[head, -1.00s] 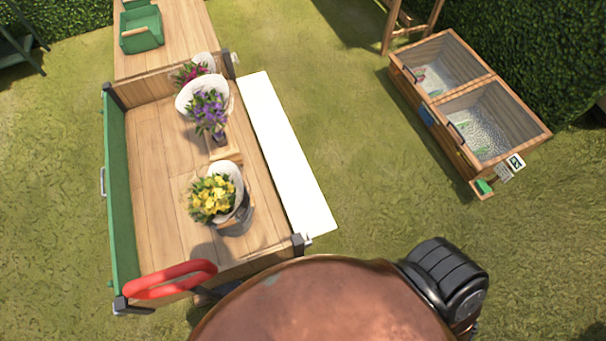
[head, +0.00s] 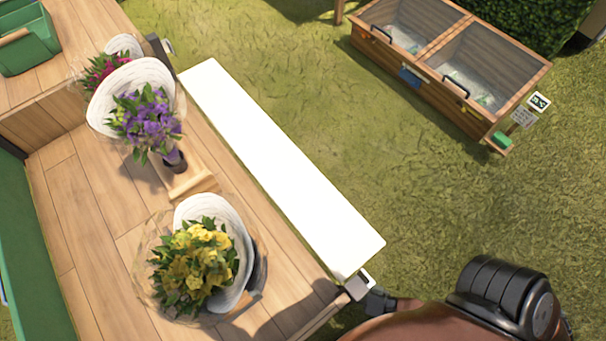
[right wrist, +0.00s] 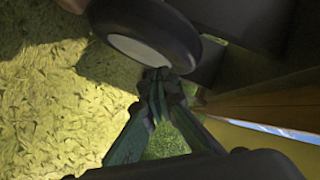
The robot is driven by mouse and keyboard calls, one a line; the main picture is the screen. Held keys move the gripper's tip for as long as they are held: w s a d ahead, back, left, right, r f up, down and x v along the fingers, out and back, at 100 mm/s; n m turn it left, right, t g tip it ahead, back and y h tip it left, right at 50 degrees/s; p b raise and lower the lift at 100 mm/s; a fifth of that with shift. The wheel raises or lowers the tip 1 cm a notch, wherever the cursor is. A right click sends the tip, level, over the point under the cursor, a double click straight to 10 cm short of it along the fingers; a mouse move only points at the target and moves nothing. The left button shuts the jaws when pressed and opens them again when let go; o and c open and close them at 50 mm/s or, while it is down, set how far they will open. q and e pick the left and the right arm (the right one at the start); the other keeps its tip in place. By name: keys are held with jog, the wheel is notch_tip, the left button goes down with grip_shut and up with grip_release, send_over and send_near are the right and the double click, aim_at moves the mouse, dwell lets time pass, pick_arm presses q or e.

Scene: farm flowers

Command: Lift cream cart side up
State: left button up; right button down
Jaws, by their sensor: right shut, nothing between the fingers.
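The cream cart side (head: 285,170) is a long pale panel, folded outward and lying about flat along the right edge of the wooden cart bed (head: 75,235) in the head view. Its near end is by a metal corner fitting (head: 358,284). My right gripper (right wrist: 158,82) shows in the right wrist view, low over the grass. Its fingers are together and empty, by a dark wheel (right wrist: 178,32) with a pale hub. Wooden boards are to the right of it. I cannot make out the cream side for certain in that view. My left gripper is not in view.
Yellow (head: 195,265), purple (head: 150,122) and pink (head: 105,72) wrapped bouquets stand on the cart. A green side (head: 30,265) stands at its left. A wooden cold frame (head: 435,80) is at the back right. Open grass (head: 330,110) lies between.

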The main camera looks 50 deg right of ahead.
aim_at(316, 175)
jog(key=w+d+r+m+t+h, duration=0.55)
jog(key=w+d+m, duration=0.35)
jog(key=m, duration=0.6)
jog(key=w+d+r+m+t+h, duration=0.5)
jog(key=w+d+r+m+t, duration=0.3)
jog(key=m, duration=0.7)
jog(key=shift+m+g+h, duration=0.35)
jog(key=shift+m+g, duration=0.15)
jog(key=shift+g, duration=0.05)
jog(key=shift+s+d+r+x, duration=0.15)
jog(key=shift+s+r+x, duration=0.1)
jog(key=shift+x, duration=1.95)
jog(key=shift+s+d+r+x, duration=0.1)
jog(key=shift+s+r+x, duration=0.15)
jog(key=shift+x, duration=2)
jog(key=shift+s+d+r+x, duration=0.2)
jog(key=shift+s+x, duration=0.1)
jog(key=shift+x, duration=1.9)
